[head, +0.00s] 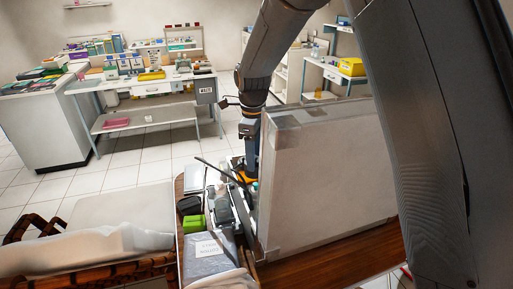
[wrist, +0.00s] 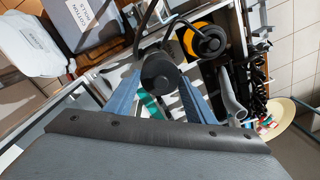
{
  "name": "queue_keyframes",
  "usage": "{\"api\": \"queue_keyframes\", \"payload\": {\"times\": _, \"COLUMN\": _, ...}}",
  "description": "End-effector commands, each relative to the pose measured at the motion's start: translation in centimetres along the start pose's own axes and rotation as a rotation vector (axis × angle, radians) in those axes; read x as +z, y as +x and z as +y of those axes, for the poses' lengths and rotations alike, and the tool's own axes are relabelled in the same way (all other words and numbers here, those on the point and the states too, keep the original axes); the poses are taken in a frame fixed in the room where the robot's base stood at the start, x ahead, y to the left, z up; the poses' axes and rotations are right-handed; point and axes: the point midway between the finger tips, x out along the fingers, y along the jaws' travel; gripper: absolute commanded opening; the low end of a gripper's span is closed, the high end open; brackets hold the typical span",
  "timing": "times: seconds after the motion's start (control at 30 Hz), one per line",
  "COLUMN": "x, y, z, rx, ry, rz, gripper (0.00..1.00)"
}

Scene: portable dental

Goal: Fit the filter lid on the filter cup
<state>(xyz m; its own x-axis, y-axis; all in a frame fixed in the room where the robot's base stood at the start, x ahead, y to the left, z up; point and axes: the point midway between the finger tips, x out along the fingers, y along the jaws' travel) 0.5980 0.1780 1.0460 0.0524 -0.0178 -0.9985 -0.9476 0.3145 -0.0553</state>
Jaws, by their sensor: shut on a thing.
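The filter lid appears to be the black round piece (wrist: 160,73) between my gripper's two blue fingers in the wrist view. My gripper (wrist: 160,90) is shut on it. The filter cup appears to be the round yellow-rimmed piece with a dark middle (wrist: 203,38), up and to the right of the lid in the wrist view and apart from it in the picture. In the head view, my gripper (head: 250,165) points down behind the pale case panel, and an orange-yellow part (head: 247,178) shows beside it. The lid cannot be made out there.
The upright pale case panel (head: 325,185) stands right of my gripper. A green box (head: 194,223) and a labelled grey box (head: 207,252) stand on the wooden table (head: 335,262). In the wrist view, a black hose or cable runs near the lid, with black coiled items (wrist: 255,85) at right.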

Motion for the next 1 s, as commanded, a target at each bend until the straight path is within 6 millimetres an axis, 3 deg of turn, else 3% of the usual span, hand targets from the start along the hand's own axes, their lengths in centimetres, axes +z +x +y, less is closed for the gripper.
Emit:
{"api": "queue_keyframes", "payload": {"times": 0.27, "x": -0.8, "y": 0.9, "z": 0.1, "rx": 0.0, "ry": 0.024, "rz": 0.001, "gripper": 0.28}}
{"api": "queue_keyframes", "payload": {"times": 0.63, "x": -0.7, "y": 3.9, "z": 0.3, "rx": 0.0, "ry": 0.022, "rz": 0.001, "gripper": 0.28}}
{"api": "queue_keyframes", "payload": {"times": 1.0, "x": -0.7, "y": 4.0, "z": 0.3, "rx": 0.0, "ry": 0.022, "rz": 0.001, "gripper": 0.28}}
